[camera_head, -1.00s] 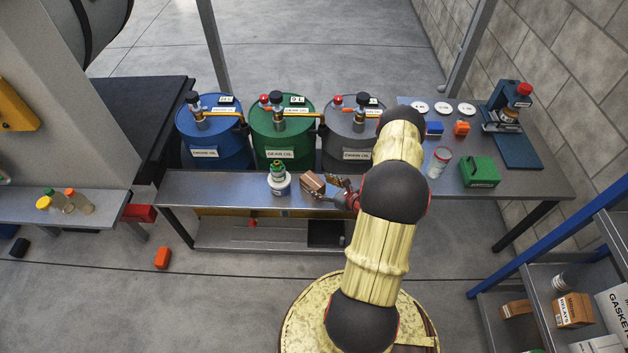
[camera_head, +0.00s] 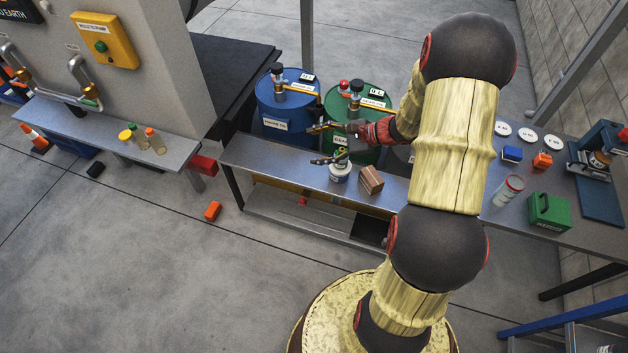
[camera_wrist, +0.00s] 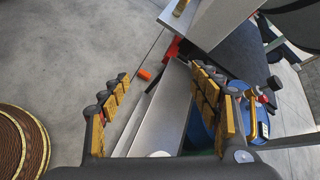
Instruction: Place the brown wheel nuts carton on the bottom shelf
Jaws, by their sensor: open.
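A low shelf (camera_head: 285,208) runs under the bench, partly hidden by the bench top. The carton is not seen in the wrist view.
Blue (camera_head: 285,115) and green (camera_head: 350,105) oil drums stand behind the bench. A green case (camera_head: 549,212) and a clear jar (camera_head: 508,190) stand on the right bench. A black tray (camera_head: 370,230) is on the low shelf's right. An orange object (camera_head: 212,211) lies on the floor.

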